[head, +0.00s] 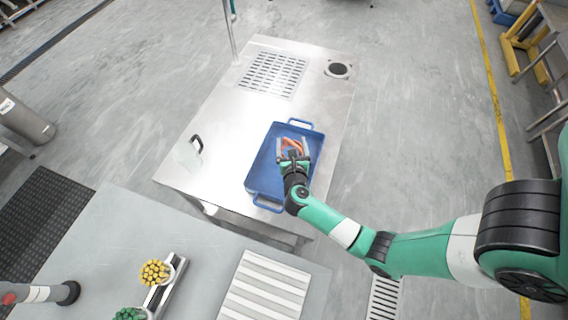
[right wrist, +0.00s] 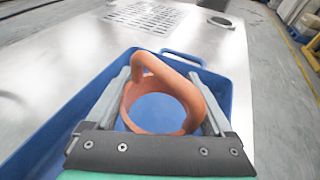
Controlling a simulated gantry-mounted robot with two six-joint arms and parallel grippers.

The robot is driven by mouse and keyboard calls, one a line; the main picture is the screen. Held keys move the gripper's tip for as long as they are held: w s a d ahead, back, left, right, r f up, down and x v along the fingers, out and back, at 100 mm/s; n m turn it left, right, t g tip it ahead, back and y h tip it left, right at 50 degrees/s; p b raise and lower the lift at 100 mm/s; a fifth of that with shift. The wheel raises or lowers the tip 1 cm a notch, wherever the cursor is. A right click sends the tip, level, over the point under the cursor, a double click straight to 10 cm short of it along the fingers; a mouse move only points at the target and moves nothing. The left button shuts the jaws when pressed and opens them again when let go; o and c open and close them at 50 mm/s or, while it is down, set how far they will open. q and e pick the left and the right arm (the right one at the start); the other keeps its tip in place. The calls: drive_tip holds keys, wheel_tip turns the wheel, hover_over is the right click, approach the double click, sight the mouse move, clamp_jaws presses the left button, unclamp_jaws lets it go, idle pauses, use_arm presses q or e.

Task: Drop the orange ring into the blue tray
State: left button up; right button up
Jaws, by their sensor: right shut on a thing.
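The orange ring (head: 292,142) is between the fingers of my right gripper (head: 293,149), which is shut on it. In the right wrist view the ring (right wrist: 188,92) is a hollow band with a raised slanting edge, and both grey fingers flank it. The blue tray (head: 262,165) is a shallow rectangular tray with handles at its two ends, on the steel table. The ring and gripper are over the tray's middle to far part; the tray (right wrist: 60,140) shows beneath them in the wrist view. The ring's exact height above the tray floor cannot be told. My left gripper is not in view.
The steel table (head: 200,125) has a slotted grate (head: 272,74) and a round black-rimmed hole (head: 338,69) at its far end. A nearer grey table (head: 190,240) carries yellow (head: 155,272) and green (head: 130,314) bunches and a ribbed white panel (head: 264,288). The steel table left of the tray is mostly clear.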

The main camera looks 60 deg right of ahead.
wheel_tip(320, 180, down, 4)
drive_tip(key=b, duration=0.2)
drive_tip(key=shift+r+b, duration=0.2)
drive_tip(key=shift+b, duration=0.15)
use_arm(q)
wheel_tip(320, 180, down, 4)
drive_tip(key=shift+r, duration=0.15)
use_arm(e)
drive_tip(key=shift+r, duration=0.1)
drive_tip(key=o, duration=1.1)
drive_tip(key=p+v, duration=0.4)
drive_tip(key=v, duration=0.7)
drive_tip(key=shift+a, duration=0.1)
drive_tip(key=shift+s+a, duration=0.15)
drive_tip(key=shift+a, duration=0.05)
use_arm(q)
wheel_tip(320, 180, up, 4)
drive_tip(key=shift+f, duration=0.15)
